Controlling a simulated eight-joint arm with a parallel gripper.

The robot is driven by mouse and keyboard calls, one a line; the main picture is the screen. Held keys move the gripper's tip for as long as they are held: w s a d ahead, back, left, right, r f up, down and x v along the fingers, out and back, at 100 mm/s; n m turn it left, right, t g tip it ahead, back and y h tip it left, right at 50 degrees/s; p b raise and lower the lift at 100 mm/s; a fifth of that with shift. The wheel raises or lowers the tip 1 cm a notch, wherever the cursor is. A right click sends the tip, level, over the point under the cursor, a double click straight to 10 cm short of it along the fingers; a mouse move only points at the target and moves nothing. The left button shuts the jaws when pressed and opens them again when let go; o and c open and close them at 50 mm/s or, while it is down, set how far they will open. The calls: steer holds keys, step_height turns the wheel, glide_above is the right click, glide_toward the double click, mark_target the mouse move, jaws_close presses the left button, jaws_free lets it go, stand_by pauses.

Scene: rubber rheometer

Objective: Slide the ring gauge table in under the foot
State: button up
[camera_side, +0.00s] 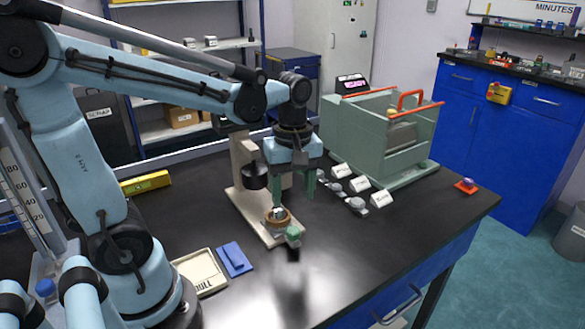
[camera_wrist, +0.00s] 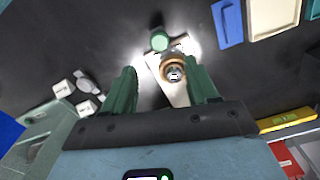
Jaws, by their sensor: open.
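The gauge stand (camera_side: 240,162) is cream, with an upright column, a dark round part (camera_side: 255,176) on its front and a pale base plate. A round brown table (camera_side: 277,222) with a light centre sits on the base's front end, with a green knob (camera_side: 293,233) on its near side. The table (camera_wrist: 172,66) and knob (camera_wrist: 159,41) also show in the wrist view. My gripper (camera_side: 294,199) points down, open and empty, above and beside the table. In the wrist view my green fingers (camera_wrist: 162,74) spread either side of it. I cannot make out the foot clearly.
A grey-green bin (camera_side: 385,140) with orange rails stands right of the stand, with several pale labelled blocks (camera_side: 360,184) before it. A cream tray (camera_side: 200,272) and blue pad (camera_side: 234,259) lie at the front left. The front right of the dark bench is clear.

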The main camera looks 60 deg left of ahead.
mark_target(292, 229)
step_height(292, 229, down, 9)
steer(key=shift+r, duration=0.1)
stand_by(0.4)
steer(key=shift+c, duration=0.3)
jaws_close()
